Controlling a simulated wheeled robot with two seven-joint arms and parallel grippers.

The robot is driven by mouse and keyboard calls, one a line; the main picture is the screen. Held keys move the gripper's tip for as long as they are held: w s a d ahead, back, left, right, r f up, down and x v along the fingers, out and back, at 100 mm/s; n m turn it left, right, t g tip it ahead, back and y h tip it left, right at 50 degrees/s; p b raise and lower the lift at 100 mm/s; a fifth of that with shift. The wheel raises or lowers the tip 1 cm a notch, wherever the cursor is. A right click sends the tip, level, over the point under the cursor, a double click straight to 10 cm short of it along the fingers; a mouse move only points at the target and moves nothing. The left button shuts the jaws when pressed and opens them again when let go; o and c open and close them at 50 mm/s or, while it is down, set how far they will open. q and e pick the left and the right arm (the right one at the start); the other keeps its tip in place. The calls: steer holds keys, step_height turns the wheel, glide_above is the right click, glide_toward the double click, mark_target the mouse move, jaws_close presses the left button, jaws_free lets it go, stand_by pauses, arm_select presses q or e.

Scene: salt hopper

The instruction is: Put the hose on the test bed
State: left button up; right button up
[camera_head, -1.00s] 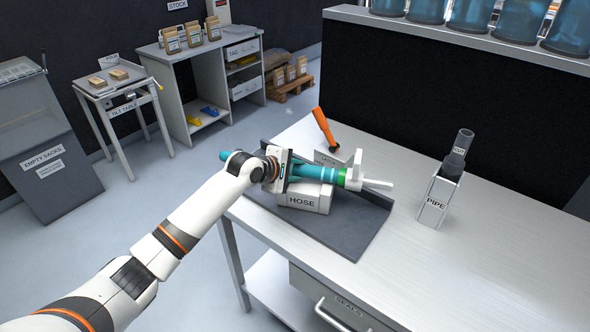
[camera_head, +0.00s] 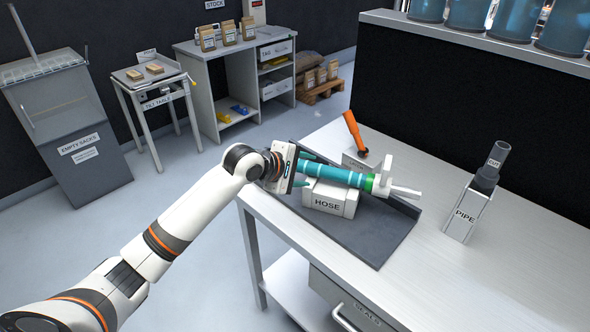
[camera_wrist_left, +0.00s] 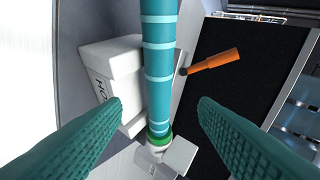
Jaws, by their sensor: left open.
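The teal hose (camera_head: 345,177) has pale bands, a green collar and a white end fitting (camera_head: 384,175). It lies across a white block labelled HOSE (camera_head: 328,204) on a dark tray (camera_head: 372,243). My left gripper (camera_head: 303,170) is at the hose's left part, open. In the left wrist view its teal fingers (camera_wrist_left: 160,125) stand on either side of the hose (camera_wrist_left: 159,60), with gaps to both. The hose's far left end is hidden by my arm in the head view. I see nothing labelled as a test bed. My right gripper is not in view.
A PIPE holder (camera_head: 466,212) with a grey tube stands to the right. The steel table (camera_head: 500,270) is bare at front right. A dark partition (camera_head: 460,110) closes the back.

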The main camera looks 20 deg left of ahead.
arm_select(q)
steer(key=shift+v, duration=1.85)
